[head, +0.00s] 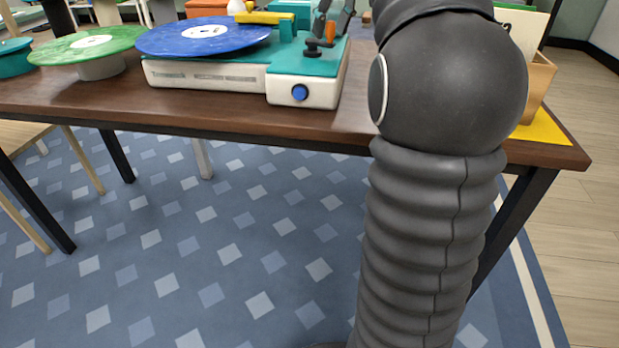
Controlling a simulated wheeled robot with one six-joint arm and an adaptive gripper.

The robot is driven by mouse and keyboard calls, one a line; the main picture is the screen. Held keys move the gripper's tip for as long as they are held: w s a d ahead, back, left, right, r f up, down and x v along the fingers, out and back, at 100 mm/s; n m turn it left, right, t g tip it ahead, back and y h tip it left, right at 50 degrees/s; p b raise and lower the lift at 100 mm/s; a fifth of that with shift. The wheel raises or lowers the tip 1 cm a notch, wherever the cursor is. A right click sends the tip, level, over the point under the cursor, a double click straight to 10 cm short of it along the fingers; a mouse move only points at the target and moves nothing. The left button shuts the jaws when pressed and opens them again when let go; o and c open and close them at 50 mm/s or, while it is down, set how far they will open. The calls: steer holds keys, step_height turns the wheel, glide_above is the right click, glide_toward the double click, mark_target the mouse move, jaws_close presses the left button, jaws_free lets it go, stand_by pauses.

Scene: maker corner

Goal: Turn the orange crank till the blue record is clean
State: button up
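The blue record (203,36) lies on the white and teal record-cleaning machine (205,74) on the table. Its visible top looks plain blue around a white label, and I cannot make out dirt on it. A yellow arm (272,18) reaches over its right side. The orange crank handle (330,32) stands upright on the right of the machine, beside a black hub (312,48). My gripper (331,22) is at the handle, its two dark fingers apart on either side of it. Whether they touch it is unclear. The upper gripper is cut off by the frame.
A green record (60,49) rests on a pale stand at the left. A blue knob (300,92) is on the machine's front. A wooden box (540,85) and yellow sheet (545,128) are at the table's right end. Blue patterned carpet (190,260) lies in front.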

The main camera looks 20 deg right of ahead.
steer(key=d+p+v, duration=0.1)
steer(key=p+v, duration=0.4)
steer(key=v, duration=0.9)
steer(key=s+a+f+m+p, duration=0.1)
steer(key=s+a+f, duration=0.85)
steer(key=a, duration=0.25)
steer(key=s+a+f, duration=0.3)
steer(key=s+f, duration=0.2)
steer(key=f, duration=0.3)
steer(key=s+a+f+t+p, duration=0.1)
steer(key=s+a+f, duration=0.1)
steer(key=s+f, duration=0.4)
steer(key=shift+s+a+f+m+h, duration=0.3)
steer(key=shift+a+f+m, duration=0.1)
steer(key=shift+f, duration=1.25)
steer(key=shift+w+r, duration=0.1)
